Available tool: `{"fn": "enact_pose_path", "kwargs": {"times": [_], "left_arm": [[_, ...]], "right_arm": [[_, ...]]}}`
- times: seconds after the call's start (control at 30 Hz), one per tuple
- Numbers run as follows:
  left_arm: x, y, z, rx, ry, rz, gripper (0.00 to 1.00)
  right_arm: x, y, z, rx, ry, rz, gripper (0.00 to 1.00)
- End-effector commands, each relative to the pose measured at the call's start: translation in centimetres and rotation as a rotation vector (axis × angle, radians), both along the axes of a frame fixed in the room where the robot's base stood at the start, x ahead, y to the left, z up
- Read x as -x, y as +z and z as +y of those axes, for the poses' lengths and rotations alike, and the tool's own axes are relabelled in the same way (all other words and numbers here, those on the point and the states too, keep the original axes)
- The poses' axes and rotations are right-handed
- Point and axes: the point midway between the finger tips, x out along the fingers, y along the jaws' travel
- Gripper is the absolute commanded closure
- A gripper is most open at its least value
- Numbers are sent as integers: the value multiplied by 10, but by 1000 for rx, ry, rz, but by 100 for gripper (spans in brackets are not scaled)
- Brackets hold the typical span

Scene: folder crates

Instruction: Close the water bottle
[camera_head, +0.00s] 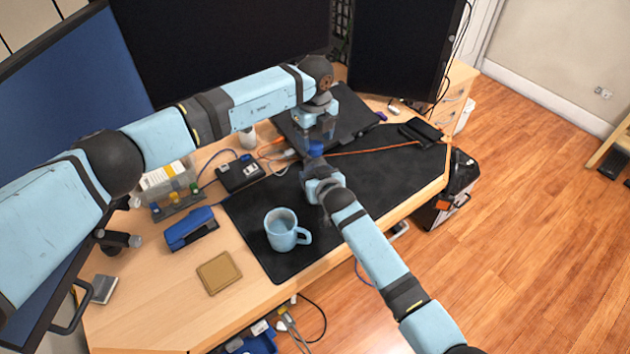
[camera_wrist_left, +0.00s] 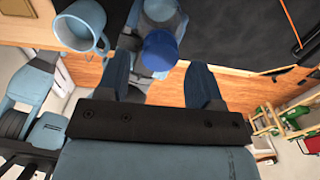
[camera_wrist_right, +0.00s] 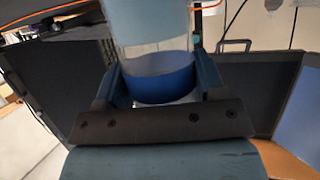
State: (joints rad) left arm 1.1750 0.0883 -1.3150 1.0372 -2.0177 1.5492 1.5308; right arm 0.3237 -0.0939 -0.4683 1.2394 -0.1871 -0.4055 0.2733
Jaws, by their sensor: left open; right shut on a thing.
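The water bottle is a clear, see-through cylinder with a blue cap. In the head view its blue cap (camera_head: 316,148) shows between my two grippers; the cap also shows in the left wrist view (camera_wrist_left: 160,50). My right gripper (camera_head: 318,178) is shut on the bottle, whose blue part (camera_wrist_right: 163,86) and clear body (camera_wrist_right: 150,28) show between its fingers. My left gripper (camera_head: 318,128) is open above the bottle, its fingers (camera_wrist_left: 160,85) spread and empty, the cap just beyond them. I cannot tell how firmly the cap sits.
A light blue mug (camera_head: 281,232) stands on the black desk mat (camera_head: 250,225). Dark monitors stand behind. The mat right of the grippers is mostly clear.

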Motion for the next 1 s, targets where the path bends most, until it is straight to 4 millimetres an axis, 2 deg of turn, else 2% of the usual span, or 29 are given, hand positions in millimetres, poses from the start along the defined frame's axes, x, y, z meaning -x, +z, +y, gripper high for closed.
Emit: {"fn": "enact_pose_path", "kwargs": {"times": [0.2, 0.53, 0.57, 0.7, 0.77, 1.0], "left_arm": [[0, -21, 0, 0, 1, 0, 40], [0, -24, 0, 0, 0, -1, 40], [0, -24, 0, 0, 0, -1, 44], [0, -23, 0, 0, 0, -1, 77], [0, -23, 0, 0, 0, -1, 89], [0, -23, 0, 0, -30, -1, 90]], "right_arm": [[0, 0, 0, 0, 0, 0, 100], [0, 0, 0, 0, 0, 0, 100], [0, 0, 0, 0, 0, 0, 100], [0, 0, 0, 0, 0, 0, 100], [0, 0, 0, 0, 0, 0, 100], [0, 0, 0, 0, 0, 0, 100]]}}
